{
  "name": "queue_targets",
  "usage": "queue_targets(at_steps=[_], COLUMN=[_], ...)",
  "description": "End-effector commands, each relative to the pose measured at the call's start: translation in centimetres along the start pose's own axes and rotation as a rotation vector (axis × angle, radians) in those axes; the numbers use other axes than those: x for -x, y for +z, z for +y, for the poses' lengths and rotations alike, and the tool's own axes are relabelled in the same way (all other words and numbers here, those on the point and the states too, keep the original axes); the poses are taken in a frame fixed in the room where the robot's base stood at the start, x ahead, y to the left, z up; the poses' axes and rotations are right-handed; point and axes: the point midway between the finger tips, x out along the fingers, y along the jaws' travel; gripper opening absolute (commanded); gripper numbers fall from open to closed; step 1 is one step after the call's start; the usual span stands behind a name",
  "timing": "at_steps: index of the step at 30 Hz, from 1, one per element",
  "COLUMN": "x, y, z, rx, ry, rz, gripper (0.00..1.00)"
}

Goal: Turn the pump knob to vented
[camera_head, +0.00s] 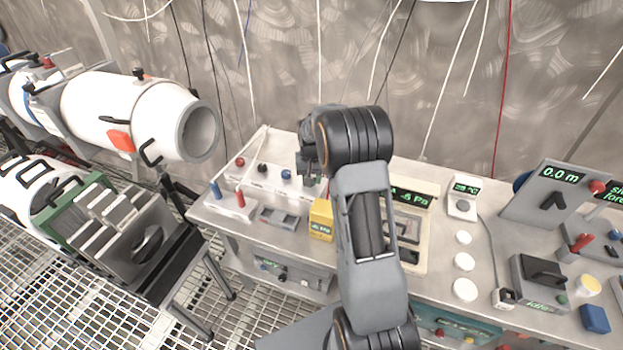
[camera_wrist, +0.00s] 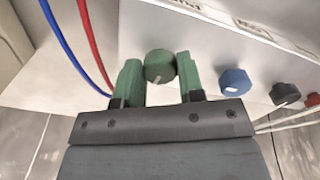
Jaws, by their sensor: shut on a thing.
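A row of small round knobs sits on a pale panel on the bench. In the wrist view, a green knob (camera_wrist: 159,62) with a white mark near its lower edge sits between the two green fingers of my gripper (camera_wrist: 158,74), which is shut on it. The labels on the panel are cut off, so I cannot read which knob is the pump's or its positions. In the head view my gripper (camera_head: 311,165) is at the right end of the row, and it mostly hides the green knob.
Along the row are a blue knob (camera_wrist: 235,80), a black knob (camera_wrist: 285,94) and a red knob (camera_wrist: 313,100). A yellow box (camera_head: 321,219) stands in front of the panel. White chambers (camera_head: 140,110) lie at left. A pressure readout (camera_head: 414,196) is right of my gripper.

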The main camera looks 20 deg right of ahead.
Motion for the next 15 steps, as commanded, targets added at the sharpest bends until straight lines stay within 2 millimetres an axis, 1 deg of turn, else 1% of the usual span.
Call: queue_targets(at_steps=[6,15], x=[0.01,0.04], y=[-0.04,-0.05], z=[0.01,0.01], rx=[0.077,0.113], ry=[0.000,0.000], rz=[0.002,0.002], gripper=[0.12,0.12])
